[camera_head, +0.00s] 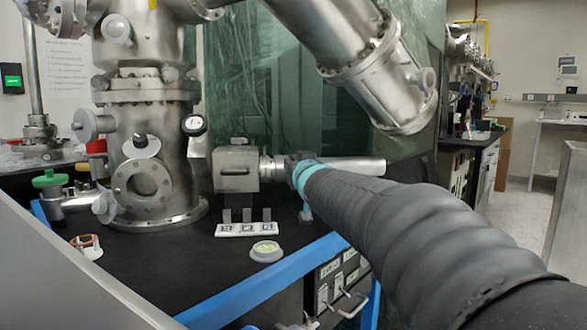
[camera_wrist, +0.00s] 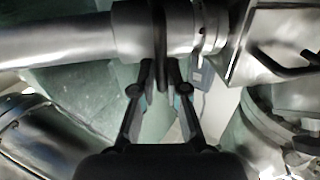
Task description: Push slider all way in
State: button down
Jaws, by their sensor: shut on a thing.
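The slider is a horizontal steel tube (camera_head: 362,167) with a darker collar beside a boxy metal block (camera_head: 235,168) on the vacuum chamber's side. A short shaft and flange (camera_head: 268,168) show between block and collar. In the wrist view the tube (camera_wrist: 60,42) runs left from the collar (camera_wrist: 135,30), and the block (camera_wrist: 285,50) is at upper right. My gripper (camera_wrist: 161,72) is shut on a dark thin fin or ring (camera_wrist: 160,35) of the slider's collar, one finger on each side. In the head view my arm hides most of the grip.
The steel chamber (camera_head: 150,190) stands left of the block. Small tagged blocks (camera_head: 246,229) and a round dish (camera_head: 266,251) lie on the black table (camera_head: 200,265), which has a blue front edge. A large angled cylinder (camera_head: 385,85) hangs above the slider.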

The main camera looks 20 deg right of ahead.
jog(key=c, duration=1.3)
grip_release()
jog(key=shift+o, duration=0.2)
jog(key=s, duration=1.2)
jog(key=s+a+f+g+p, duration=0.2)
jog(key=s+f+g, duration=0.4)
jog(key=s+f, duration=0.5)
jog(key=s+a+f+g+p, duration=0.2)
jog(key=s+f+g+p, duration=0.2)
jog(key=s+f, duration=0.8)
jog(key=s+g, duration=0.2)
jog(key=s, duration=0.1)
jog(key=shift+s+f, duration=0.2)
jog(key=shift+s, duration=0.2)
